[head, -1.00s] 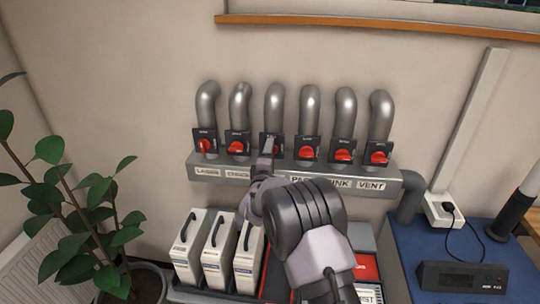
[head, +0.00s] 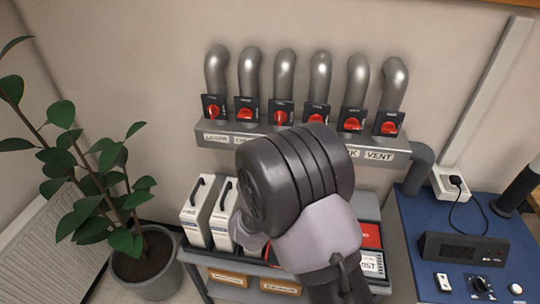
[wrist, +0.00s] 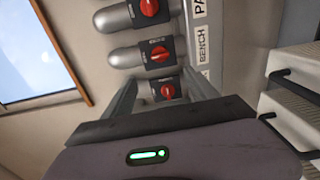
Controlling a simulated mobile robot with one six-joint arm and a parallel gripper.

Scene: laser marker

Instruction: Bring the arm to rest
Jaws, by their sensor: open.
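My arm (head: 295,175) is bent in front of the valve manifold in the head view and hides part of its label strip. My gripper's fingers are hidden there behind the arm. In the wrist view my gripper (wrist: 160,80) has its two fingers apart, with nothing held between them. A red valve knob (wrist: 168,91) shows between the fingers, beyond the tips and apparently not touched. In the head view the third knob from the left (head: 281,116) is turned near upright, like the leftmost one (head: 213,111); the others lie flatter.
White filter boxes with dark handles (head: 198,217) stand on a grey cart under the manifold (head: 210,130), close to my arm. A blue bench (head: 415,215) with a black control unit (head: 465,248) is at right. A potted plant (head: 145,262) stands at left.

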